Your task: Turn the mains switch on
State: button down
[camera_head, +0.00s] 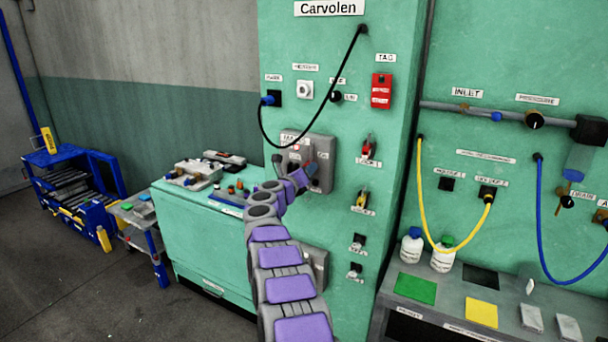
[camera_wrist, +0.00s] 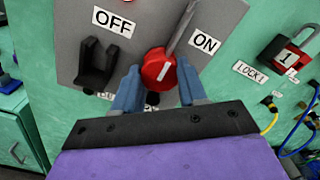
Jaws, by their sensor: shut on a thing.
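The mains switch is a round red knob (camera_wrist: 157,70) with a white mark, on a grey box (camera_wrist: 70,30). An OFF label (camera_wrist: 113,22) is at its upper left and an ON label (camera_wrist: 206,42) at its right. A thin grey bar (camera_wrist: 182,25) runs from the knob up and right, between the labels. My gripper (camera_wrist: 159,83) has its blue fingers on both sides of the knob and is shut on it. In the head view my gripper (camera_head: 296,178) is at the grey box (camera_head: 322,165) and hides part of it.
A black hook-shaped part (camera_wrist: 97,66) sticks out left of the knob. A red padlock (camera_wrist: 290,58) hangs to the right. A black cable (camera_head: 326,100) loops above the box. A green cabinet (camera_head: 205,235) with items on top stands to the left.

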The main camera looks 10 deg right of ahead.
jog(key=shift+d+f, duration=0.25)
jog(key=shift+f, duration=0.3)
jog(key=c, duration=1)
grip_release()
jog(key=shift+c, duration=0.2)
jog(key=shift+o, duration=0.9)
jog(key=shift+w, duration=0.1)
jog(key=shift+o, duration=1.2)
jog(key=shift+r, duration=0.15)
jog(key=shift+a+r, duration=0.15)
jog(key=shift+a, duration=0.1)
jog(key=v, duration=1.7)
